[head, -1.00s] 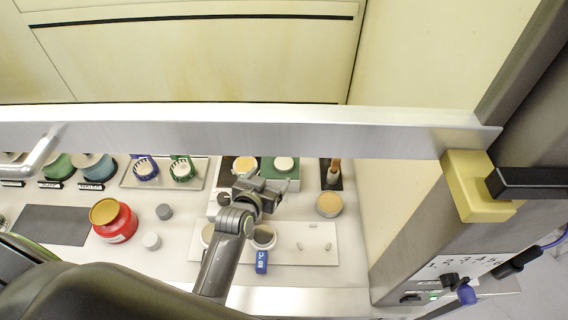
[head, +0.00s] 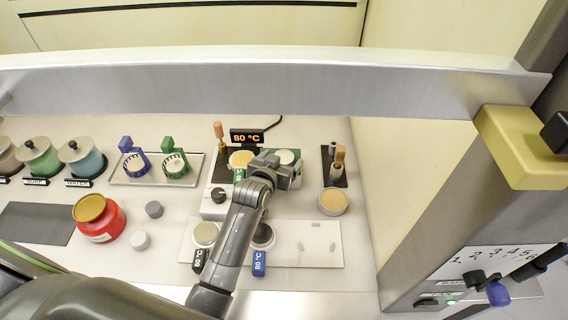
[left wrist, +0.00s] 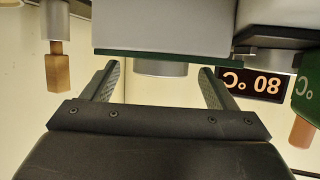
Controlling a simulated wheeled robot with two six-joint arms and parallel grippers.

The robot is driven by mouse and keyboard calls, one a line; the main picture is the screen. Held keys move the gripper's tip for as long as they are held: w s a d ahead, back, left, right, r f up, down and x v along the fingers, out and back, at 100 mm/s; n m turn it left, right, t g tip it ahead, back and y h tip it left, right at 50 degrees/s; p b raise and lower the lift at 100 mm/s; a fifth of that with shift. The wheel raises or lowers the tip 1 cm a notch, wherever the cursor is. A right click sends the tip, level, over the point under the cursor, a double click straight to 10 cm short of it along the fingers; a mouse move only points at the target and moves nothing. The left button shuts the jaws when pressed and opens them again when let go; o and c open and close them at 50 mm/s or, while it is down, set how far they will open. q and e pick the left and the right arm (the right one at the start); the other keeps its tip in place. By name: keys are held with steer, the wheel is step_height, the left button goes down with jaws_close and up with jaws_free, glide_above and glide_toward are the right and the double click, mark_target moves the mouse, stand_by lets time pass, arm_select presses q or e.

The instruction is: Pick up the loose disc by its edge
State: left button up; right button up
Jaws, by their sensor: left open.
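Which disc counts as the loose one is unclear. A pale, short round disc (head: 287,156) sits on a green-topped block at the back of the work surface. It seems to be the grey cylinder-shaped piece (left wrist: 155,68) in the upside-down left wrist view, showing between my finger tips. My left gripper (head: 284,166) is open and empty, just in front of this disc. I cannot tell whether the fingers touch it. My right gripper is not in view.
An 80 °C display (head: 247,136) stands behind the blocks. Wooden-handled tools (head: 339,156) stand upright nearby. A tan-lidded tub (head: 333,201) is to the right, a red jar (head: 98,217) to the left. A metal rail (head: 260,90) crosses above the back.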

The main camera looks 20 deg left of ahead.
arm_select(q)
steer(key=shift+w, duration=0.1)
steer(key=shift+c, duration=0.4)
steer(key=c, duration=1)
steer(key=shift+c, duration=0.2)
